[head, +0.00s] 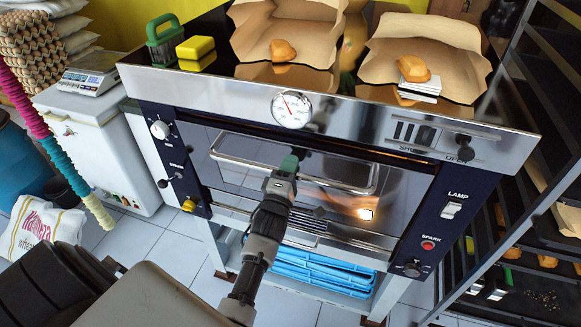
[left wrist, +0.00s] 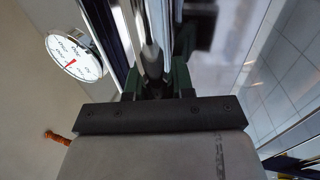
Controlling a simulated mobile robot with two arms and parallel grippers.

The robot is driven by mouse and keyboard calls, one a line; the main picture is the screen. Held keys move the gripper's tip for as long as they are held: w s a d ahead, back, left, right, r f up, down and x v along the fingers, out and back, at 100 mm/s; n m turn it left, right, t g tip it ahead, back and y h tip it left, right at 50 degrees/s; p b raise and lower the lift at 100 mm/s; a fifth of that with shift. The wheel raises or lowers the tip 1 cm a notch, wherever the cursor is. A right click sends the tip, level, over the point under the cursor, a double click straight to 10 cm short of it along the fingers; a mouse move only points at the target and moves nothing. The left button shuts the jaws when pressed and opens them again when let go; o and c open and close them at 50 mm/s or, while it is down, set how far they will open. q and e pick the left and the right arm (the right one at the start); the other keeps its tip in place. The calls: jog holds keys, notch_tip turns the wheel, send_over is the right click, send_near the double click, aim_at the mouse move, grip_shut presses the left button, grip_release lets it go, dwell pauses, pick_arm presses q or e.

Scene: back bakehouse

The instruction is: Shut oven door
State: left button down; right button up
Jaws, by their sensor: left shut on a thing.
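The oven (head: 385,111) stands in front of me with its dark glass door (head: 408,195) on the front. A long metal handle (head: 232,160) runs across the door. My left gripper (head: 295,158) is at the middle of the handle and shut on it. In the left wrist view, the bar (left wrist: 152,45) passes between the dark green fingers (left wrist: 157,80). The door looks nearly upright; I cannot tell if it sits flush with the frame. My right gripper is not in view.
A round dial (head: 291,109) is above the door. Knobs and a lamp switch (head: 451,209) flank it. Blue crates (head: 320,275) sit below. A dark rack (head: 520,235) stands at right.

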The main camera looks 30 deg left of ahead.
pick_arm(q)
jog(key=x, duration=0.3)
jog(key=c, duration=1.2)
grip_release()
jog(key=shift+s, duration=0.1)
jog(key=shift+c, duration=0.2)
jog(key=b+v, duration=0.3)
jog(key=v, duration=0.8)
jog(key=shift+r, duration=0.1)
